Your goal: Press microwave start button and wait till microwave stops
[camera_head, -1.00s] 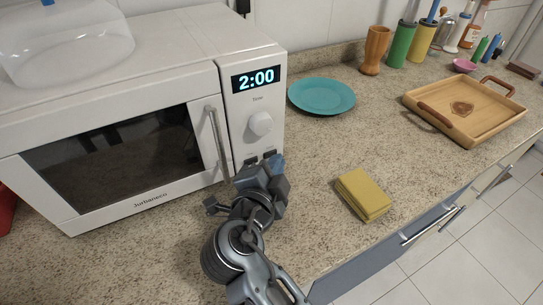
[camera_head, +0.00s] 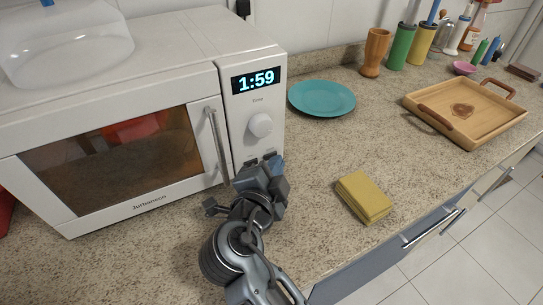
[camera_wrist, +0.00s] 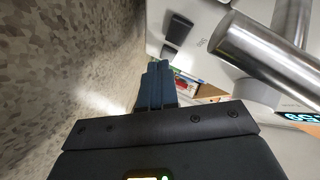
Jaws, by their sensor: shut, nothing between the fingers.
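The white microwave (camera_head: 180,62) stands on the counter at the left in the head view, its door closed. Its display (camera_head: 256,80) reads 1:59, and the window (camera_head: 118,155) is lit orange, with something red inside. A round knob (camera_head: 260,125) is below the display. My gripper (camera_head: 268,166) is shut and empty, at the lower part of the control panel, partly hiding the buttons there. In the wrist view, my gripper (camera_wrist: 156,82) points toward the panel, and a dark button (camera_wrist: 178,27) shows beyond it. I cannot tell whether the fingertips touch the panel.
A yellow sponge (camera_head: 363,197) lies right of my gripper. A teal plate (camera_head: 321,97) and a wooden tray (camera_head: 466,138) are farther right. The door handle (camera_head: 217,143) stands out just left of the panel. Counter between sponge and plate is clear.

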